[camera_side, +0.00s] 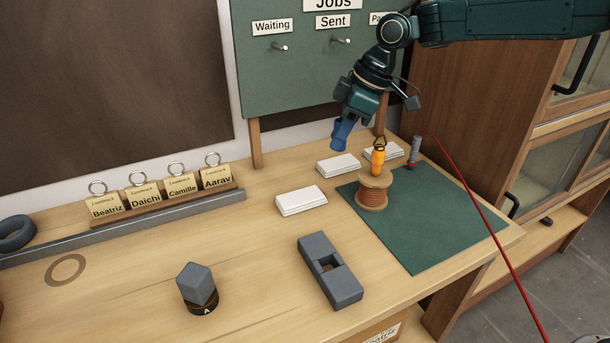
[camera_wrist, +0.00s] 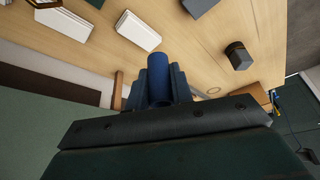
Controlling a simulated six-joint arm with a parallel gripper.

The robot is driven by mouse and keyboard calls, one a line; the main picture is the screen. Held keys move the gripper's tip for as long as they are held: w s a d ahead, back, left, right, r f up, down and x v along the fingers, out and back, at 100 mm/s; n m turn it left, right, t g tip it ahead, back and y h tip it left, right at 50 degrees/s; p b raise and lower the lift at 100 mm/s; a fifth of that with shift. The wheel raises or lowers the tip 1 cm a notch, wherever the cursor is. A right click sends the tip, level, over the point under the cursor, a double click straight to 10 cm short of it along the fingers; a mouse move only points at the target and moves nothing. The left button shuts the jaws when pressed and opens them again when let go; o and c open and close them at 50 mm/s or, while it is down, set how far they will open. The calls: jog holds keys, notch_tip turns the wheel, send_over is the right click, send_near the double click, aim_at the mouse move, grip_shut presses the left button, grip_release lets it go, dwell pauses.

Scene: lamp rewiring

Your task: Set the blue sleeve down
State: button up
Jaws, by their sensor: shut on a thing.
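The blue sleeve (camera_side: 342,133) is in my gripper (camera_side: 346,122), held in the air above the back of the bench, in front of the green board. It is slightly tilted in the side view. In the wrist view the blue sleeve (camera_wrist: 159,88) stands between the two dark fingers (camera_wrist: 160,92), which are shut on it. Its lower end is clear of the bench.
A copper wire spool (camera_side: 373,190) with an orange-handled item above it stands on the green mat (camera_side: 430,230). A red cord (camera_side: 480,205) hangs right.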

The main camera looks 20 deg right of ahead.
jog(key=s+d+m, duration=0.1)
jog(key=s+d, duration=0.2)
jog(key=d, duration=0.9)
jog(key=m+t, duration=0.1)
send_over(422, 211)
jog(key=s, duration=0.1)
jog(key=shift+s+d+f, duration=0.1)
jog(key=shift+d+f, duration=0.05)
jog(key=shift+f, duration=3.1)
jog(key=shift+w+d+f, duration=0.1)
jog(key=shift+d+f, duration=0.05)
jog(key=shift+f, duration=3.05)
jog(key=shift+s+d+f, duration=0.1)
jog(key=shift+d+f, duration=0.05)
jog(key=shift+f, duration=3.1)
jog(key=shift+f+h, duration=0.15)
jog(key=shift+h, duration=0.15)
jog(key=o, duration=0.9)
jog(key=shift+o, duration=0.2)
jog(key=v, duration=1.2)
